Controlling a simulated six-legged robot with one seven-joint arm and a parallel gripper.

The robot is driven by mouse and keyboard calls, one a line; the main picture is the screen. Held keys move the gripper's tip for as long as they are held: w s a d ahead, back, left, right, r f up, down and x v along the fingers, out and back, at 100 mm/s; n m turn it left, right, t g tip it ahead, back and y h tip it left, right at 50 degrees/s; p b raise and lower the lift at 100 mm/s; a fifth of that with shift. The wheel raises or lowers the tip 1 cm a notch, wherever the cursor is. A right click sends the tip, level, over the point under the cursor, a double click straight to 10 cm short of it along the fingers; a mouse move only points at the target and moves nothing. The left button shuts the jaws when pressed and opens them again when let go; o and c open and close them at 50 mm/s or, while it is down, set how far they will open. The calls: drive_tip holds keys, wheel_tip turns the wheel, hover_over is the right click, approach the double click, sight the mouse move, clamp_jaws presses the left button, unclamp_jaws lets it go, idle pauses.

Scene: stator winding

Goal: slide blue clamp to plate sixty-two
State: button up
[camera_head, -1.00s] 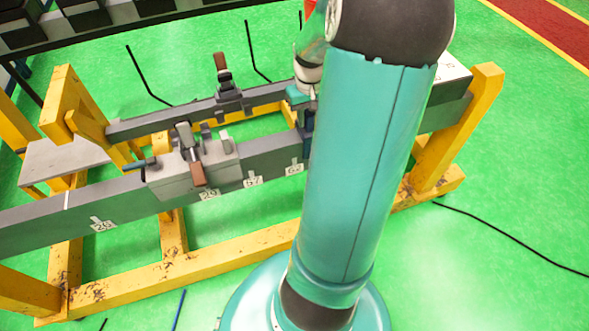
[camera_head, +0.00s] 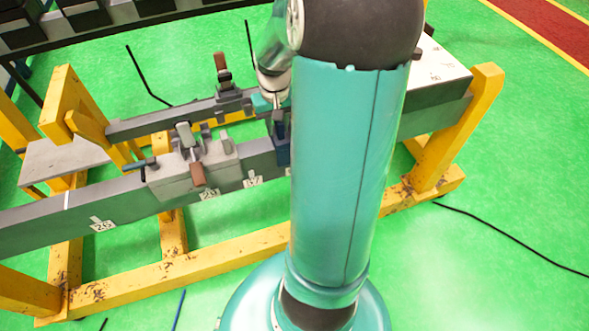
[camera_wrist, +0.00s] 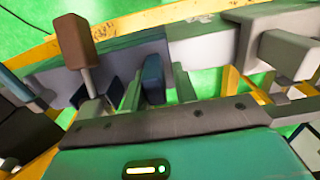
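The dark blue clamp (camera_head: 282,151) sits on the grey front rail, partly hidden by my arm. My gripper (camera_head: 272,114) is at its top, with the fingertips hard to make out in the head view. In the wrist view the blue clamp (camera_wrist: 153,78) stands upright between two grey-green fingers of my gripper (camera_wrist: 157,88). I cannot tell whether both fingers press on it. A number plate on the rail, seemingly fifty-seven (camera_head: 252,180), is just left of the clamp. The plate that reads like sixty-two is hidden behind my arm.
Another number plate (camera_head: 103,224) lies farther left. Yellow frame beams (camera_head: 170,276) hold the rails.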

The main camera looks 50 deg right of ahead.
drive_tip(key=shift+w+a, duration=0.55)
drive_tip(key=shift+a, duration=0.35)
drive_tip(key=shift+w+a, duration=0.55)
drive_tip(key=shift+a, duration=0.35)
drive_tip(key=shift+w+a, duration=0.25)
drive_tip(key=shift+a, duration=0.2)
drive_tip(key=shift+s+d, duration=0.1)
drive_tip(key=shift+d, duration=0.15)
drive_tip(key=shift+o, duration=1.4)
wheel_tip(320, 180, up, 10)
